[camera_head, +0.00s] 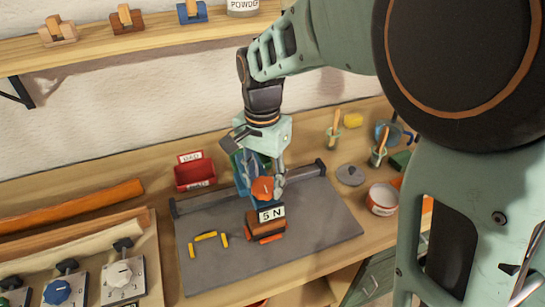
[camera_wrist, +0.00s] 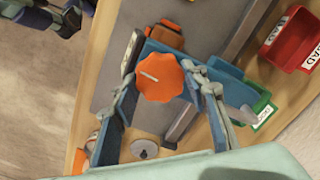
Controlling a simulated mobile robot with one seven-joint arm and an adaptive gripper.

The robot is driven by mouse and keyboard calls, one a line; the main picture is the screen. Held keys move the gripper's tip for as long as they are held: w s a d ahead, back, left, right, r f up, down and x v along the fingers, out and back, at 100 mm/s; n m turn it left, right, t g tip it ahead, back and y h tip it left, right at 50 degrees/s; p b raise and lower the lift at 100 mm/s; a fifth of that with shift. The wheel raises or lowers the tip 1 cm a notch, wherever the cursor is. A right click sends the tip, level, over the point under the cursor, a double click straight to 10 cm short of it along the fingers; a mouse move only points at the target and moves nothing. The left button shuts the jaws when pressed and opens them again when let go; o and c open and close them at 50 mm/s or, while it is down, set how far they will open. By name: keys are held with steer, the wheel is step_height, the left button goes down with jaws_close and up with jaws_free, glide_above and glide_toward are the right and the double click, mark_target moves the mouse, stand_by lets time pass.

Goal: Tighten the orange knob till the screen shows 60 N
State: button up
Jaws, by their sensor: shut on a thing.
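The orange knob (camera_head: 262,188) has a scalloped edge and sits on a blue clamp-like body above the screen. In the wrist view the knob (camera_wrist: 160,78) shows a pale line across its face. The small white screen (camera_head: 271,214) reads 5 N. My gripper (camera_head: 264,182) reaches down from above, with its fingers on either side of the knob. In the wrist view my gripper (camera_wrist: 162,74) is shut on the knob; the exact contact points are partly hidden. An orange-brown block (camera_head: 266,232) stands under the screen on the grey mat.
The grey mat (camera_head: 325,232) carries small yellow pieces (camera_head: 205,236) left of the device. A red bin (camera_head: 195,174) stands behind it. A tin (camera_head: 382,199) and grey disc (camera_head: 350,175) are at right. Knobbed boxes (camera_head: 123,275) stand front left.

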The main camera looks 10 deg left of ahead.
mark_target(264, 184)
steer(key=m, duration=0.5)
steer(key=shift+r+m+p, duration=0.1)
steer(key=shift+m+p, duration=0.2)
steer(key=m, duration=0.4)
steer(key=shift+m, duration=0.4)
steer(key=shift+p, duration=0.3)
steer(key=o, duration=1.2)
steer(key=shift+c, duration=0.2)
step_height(264, 184, up, 12)
steer(key=shift+w, duration=0.1)
